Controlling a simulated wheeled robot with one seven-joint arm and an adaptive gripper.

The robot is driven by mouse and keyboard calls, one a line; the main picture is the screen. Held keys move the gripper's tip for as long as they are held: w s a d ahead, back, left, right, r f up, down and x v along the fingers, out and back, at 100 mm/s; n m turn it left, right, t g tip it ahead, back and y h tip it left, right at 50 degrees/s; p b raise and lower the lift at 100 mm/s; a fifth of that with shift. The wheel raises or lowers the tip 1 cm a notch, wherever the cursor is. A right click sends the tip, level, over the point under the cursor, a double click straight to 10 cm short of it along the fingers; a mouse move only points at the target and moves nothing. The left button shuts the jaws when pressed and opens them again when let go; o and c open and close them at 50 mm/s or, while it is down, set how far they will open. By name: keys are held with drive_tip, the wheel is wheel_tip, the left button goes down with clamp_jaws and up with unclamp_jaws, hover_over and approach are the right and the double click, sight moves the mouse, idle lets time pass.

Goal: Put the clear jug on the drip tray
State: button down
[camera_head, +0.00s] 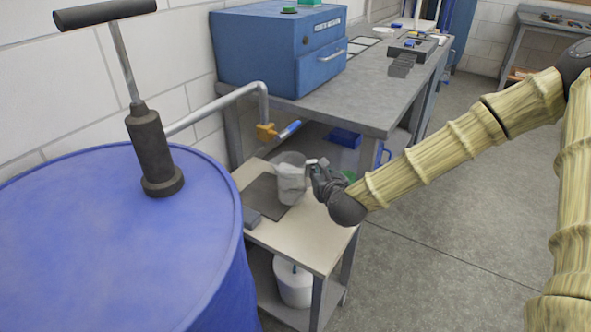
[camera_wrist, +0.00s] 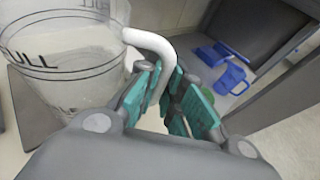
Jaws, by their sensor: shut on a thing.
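The clear jug (camera_head: 290,180) is at the small side table, over or on the dark drip tray (camera_head: 262,187); I cannot tell whether its base touches the tray. The jug (camera_wrist: 70,65) looks upright, with a "FULL" mark and a white handle, in the wrist view. My gripper (camera_head: 318,170) is to the right of the jug, shut on its handle. Its teal finger pads show around the handle in the wrist view (camera_wrist: 165,95). The drip tray (camera_wrist: 32,115) shows partly behind the jug there.
A blue drum (camera_head: 100,245) with a hand pump (camera_head: 153,150) stands at left. A workbench (camera_head: 350,105) with a blue cabinet (camera_head: 275,50) stands behind.

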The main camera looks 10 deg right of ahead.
sight(295, 167)
drive_tip(key=shift+w+a, duration=1.35)
drive_tip(key=shift+a, duration=0.15)
drive_tip(key=shift+w+a, duration=1.3)
drive_tip(key=shift+a, duration=0.15)
drive_tip(key=shift+d+f+b, duration=0.1)
drive_tip(key=shift+f+b, duration=0.2)
drive_tip(key=shift+f, duration=0.45)
drive_tip(key=shift+f, duration=0.2)
drive_tip(key=c, duration=1.5)
unclamp_jaws()
drive_tip(key=shift+r, duration=0.1)
drive_tip(key=shift+c, duration=0.2)
drive_tip(key=shift+r, duration=0.1)
drive_tip(key=shift+s+r, duration=0.1)
drive_tip(key=shift+s, duration=0.1)
drive_tip(key=v, duration=1.1)
drive_tip(key=shift+s+r+p, duration=0.1)
drive_tip(key=shift+s+p, duration=0.25)
drive_tip(key=shift+p, duration=0.05)
